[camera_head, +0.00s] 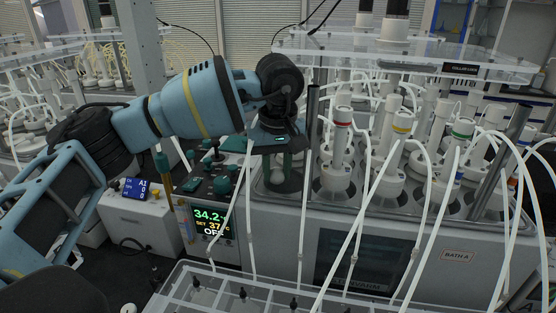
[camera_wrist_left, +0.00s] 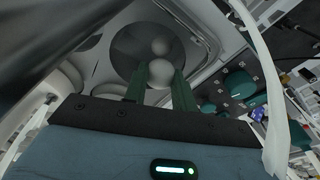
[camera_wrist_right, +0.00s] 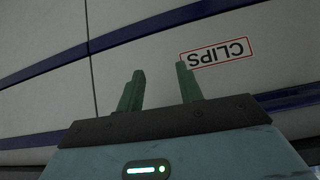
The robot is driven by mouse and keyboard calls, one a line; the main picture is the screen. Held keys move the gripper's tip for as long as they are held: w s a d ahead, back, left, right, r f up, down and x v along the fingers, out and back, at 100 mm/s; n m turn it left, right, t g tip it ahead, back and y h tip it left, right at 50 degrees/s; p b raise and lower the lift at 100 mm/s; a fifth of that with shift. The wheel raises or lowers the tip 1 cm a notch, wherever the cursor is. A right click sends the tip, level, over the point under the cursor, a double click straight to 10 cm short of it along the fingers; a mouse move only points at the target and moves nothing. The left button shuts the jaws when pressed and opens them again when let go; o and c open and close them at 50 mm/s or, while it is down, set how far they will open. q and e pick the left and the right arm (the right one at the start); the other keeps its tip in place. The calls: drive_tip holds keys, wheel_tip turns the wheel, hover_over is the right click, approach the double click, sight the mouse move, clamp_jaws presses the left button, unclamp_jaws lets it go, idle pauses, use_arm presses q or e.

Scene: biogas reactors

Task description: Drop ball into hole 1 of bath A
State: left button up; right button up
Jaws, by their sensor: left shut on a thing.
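My left gripper (camera_head: 281,165) points down over the left front end of bath A (camera_head: 300,225), whose label is on its front face. Its green fingers are shut on a white ball (camera_wrist_left: 159,76), which also shows in the head view (camera_head: 278,177). In the left wrist view a round dark hole (camera_wrist_left: 128,50) lies beyond the fingertips (camera_wrist_left: 160,84). A second pale round shape (camera_wrist_left: 160,47) shows in that opening; I cannot tell whether it is another ball or a reflection. My right gripper (camera_wrist_right: 160,82) is open and empty, in its wrist view only.
White bottles with coloured bands (camera_head: 341,135) and tubes stand in bath A, right of my left gripper. A clear rack (camera_head: 230,290) is in front. A controller (camera_head: 210,222) stands left. A pale surface with an upside-down CLIPS label (camera_wrist_right: 217,53) faces my right gripper.

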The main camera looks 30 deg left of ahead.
sight(278, 172)
use_arm(q)
drive_tip(key=o, duration=1)
use_arm(e)
drive_tip(key=shift+f, duration=0.1)
use_arm(q)
drive_tip(key=shift+f, duration=0.1)
drive_tip(key=r, duration=0.6)
drive_tip(key=shift+s+d+r, duration=0.3)
drive_tip(key=shift+r, duration=0.05)
drive_tip(key=shift+s+r+b, duration=0.1)
drive_tip(key=shift+r+b, duration=0.2)
drive_tip(key=shift+r, duration=0.4)
use_arm(e)
drive_tip(key=shift+s+a+f, duration=0.1)
drive_tip(key=shift+s+f, duration=0.25)
